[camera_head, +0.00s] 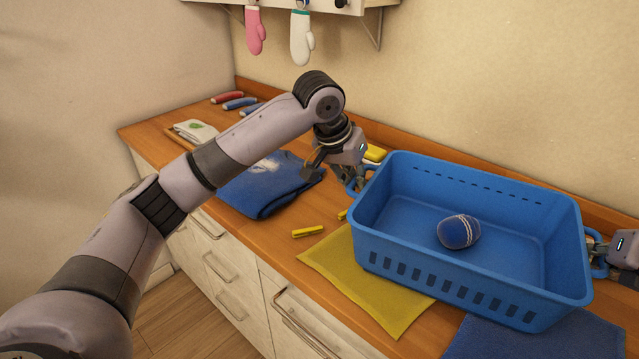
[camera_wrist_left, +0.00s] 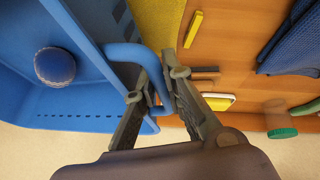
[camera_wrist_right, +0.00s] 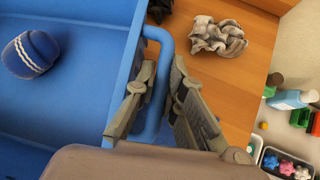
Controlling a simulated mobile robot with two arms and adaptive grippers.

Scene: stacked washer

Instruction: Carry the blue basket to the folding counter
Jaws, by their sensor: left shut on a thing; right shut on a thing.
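The blue basket (camera_head: 440,265) is upright over the wooden counter (camera_head: 268,232); I cannot tell whether its base touches the counter. A dark blue ball-like bundle with white stripes (camera_head: 459,231) lies inside it. My left gripper (camera_head: 358,176) is shut on the basket's left handle, a blue loop that shows between the fingers in the left wrist view (camera_wrist_left: 160,88). My right gripper (camera_head: 603,256), at the picture's right edge, is shut on the opposite handle. That handle shows between the fingers in the right wrist view (camera_wrist_right: 160,85).
A yellow cloth (camera_head: 350,275) lies partly under the basket, with a dark blue cloth (camera_head: 540,338) in front. Folded blue fabric (camera_head: 262,188) and a yellow peg (camera_head: 307,231) lie to the left. A crumpled grey cloth (camera_wrist_right: 217,36) lies beyond the right handle. Mitts (camera_head: 302,38) hang above.

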